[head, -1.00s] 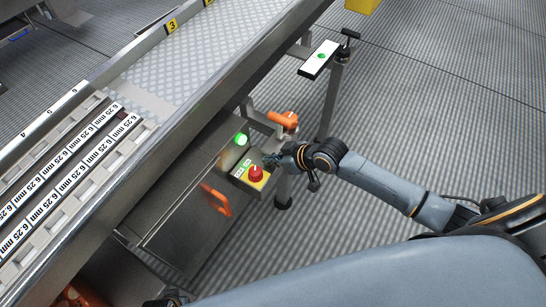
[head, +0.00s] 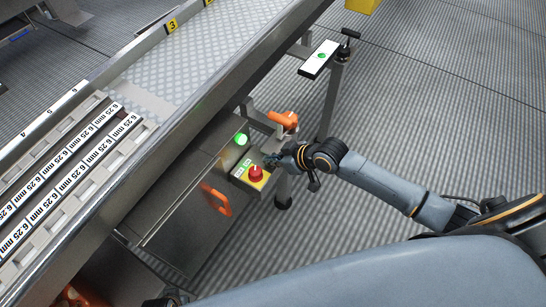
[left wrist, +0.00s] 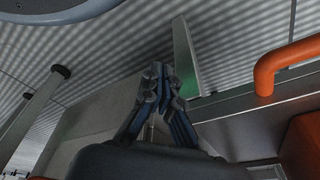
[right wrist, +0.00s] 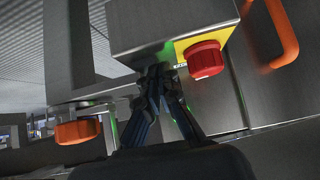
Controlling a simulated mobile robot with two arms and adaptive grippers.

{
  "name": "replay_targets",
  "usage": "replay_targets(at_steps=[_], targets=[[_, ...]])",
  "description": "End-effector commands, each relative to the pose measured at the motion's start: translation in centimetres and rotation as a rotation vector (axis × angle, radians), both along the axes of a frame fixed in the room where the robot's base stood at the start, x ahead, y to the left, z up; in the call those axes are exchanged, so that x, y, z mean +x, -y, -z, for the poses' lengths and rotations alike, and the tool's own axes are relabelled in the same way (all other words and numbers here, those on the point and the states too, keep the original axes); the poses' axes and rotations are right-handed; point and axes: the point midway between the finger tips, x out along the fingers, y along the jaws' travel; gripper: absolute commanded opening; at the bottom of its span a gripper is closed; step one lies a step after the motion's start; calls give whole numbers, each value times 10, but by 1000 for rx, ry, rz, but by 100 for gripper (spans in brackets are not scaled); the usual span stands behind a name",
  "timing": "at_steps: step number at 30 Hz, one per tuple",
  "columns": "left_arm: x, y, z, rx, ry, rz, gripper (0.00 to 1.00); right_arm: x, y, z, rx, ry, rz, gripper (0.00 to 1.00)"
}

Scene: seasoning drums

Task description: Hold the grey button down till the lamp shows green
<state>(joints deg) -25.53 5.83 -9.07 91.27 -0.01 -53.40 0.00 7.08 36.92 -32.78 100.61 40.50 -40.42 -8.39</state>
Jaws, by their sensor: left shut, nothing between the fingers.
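The lamp (head: 241,139) glows green on top of the steel cabinet. The control box (head: 240,178) beside it carries a red knob (head: 255,173) on a yellow plate. My right gripper (head: 272,160) is at the box's far edge. In the right wrist view the fingertips (right wrist: 158,72) are together against or very near the box (right wrist: 150,25), left of the red knob (right wrist: 206,59). I cannot make out the grey button; the fingers may hide it. My left gripper (left wrist: 160,78) is shut and empty, near an orange handle (left wrist: 275,70).
The conveyor (head: 190,70) with its metal side rail runs diagonally above the cabinet (head: 180,215). An orange handle (head: 217,200) sticks out of the cabinet front, and an orange lever (head: 284,119) stands behind the box. The floor (head: 430,120) at right is open.

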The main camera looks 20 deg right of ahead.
Motion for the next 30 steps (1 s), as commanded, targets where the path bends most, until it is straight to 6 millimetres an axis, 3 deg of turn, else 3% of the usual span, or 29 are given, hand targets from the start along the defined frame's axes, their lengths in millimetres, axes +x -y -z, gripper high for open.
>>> replay_targets(at_steps=[1,14,30], targets=[[0,0,1,0,0,0,0,-9,1,15,-13,-32,-2,0],[1,2,1,-3,0,0,0,-10,4,12,-15,-32,-2,0],[0,0,0,-1,0,-1,0,-46,31,-48,-5,-4,-3,0]])
